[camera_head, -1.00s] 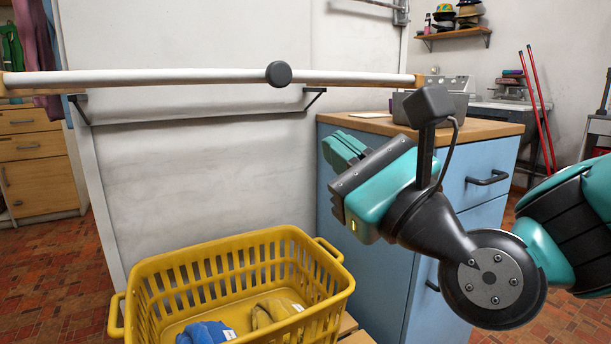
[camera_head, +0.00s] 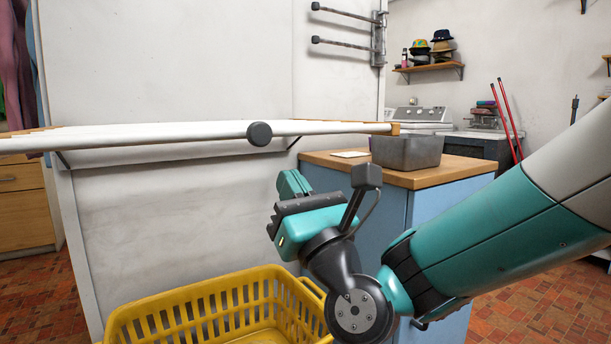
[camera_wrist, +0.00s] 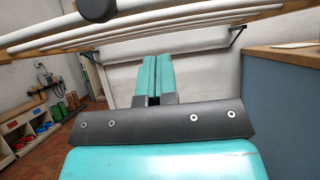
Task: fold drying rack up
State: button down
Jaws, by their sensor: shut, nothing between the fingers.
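The drying rack (camera_head: 180,135) juts out from the white wall panel, close to level, with a dark round knob (camera_head: 259,134) on its front bar. Thin dark brackets show beneath it. In the wrist view the rack's white bars (camera_wrist: 170,32) and the knob (camera_wrist: 97,8) show at the top, above my gripper. My gripper (camera_head: 290,184) is below and a little right of the knob, apart from the rack. Its teal fingers (camera_wrist: 153,78) are together and empty, pointing toward the wall under the bars.
A yellow laundry basket (camera_head: 215,302) stands below the rack. A blue cabinet (camera_head: 375,215) with a wooden top and a grey bin (camera_head: 407,151) is close on the right. A wall rail with two rods (camera_head: 345,30) is above. Hats sit on a shelf (camera_head: 430,68).

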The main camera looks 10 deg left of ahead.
jog(key=shift+w+a+r+p, duration=0.15)
jog(key=shift+r+p, duration=0.5)
jog(key=shift+r, duration=0.05)
jog(key=shift+w+a+r+p, duration=0.15)
jog(key=shift+w+r+p, duration=0.05)
jog(key=shift+r+p, duration=0.5)
jog(key=shift+w+a+r+p, duration=0.15)
jog(key=shift+r+p, duration=0.45)
jog(key=shift+r, duration=0.15)
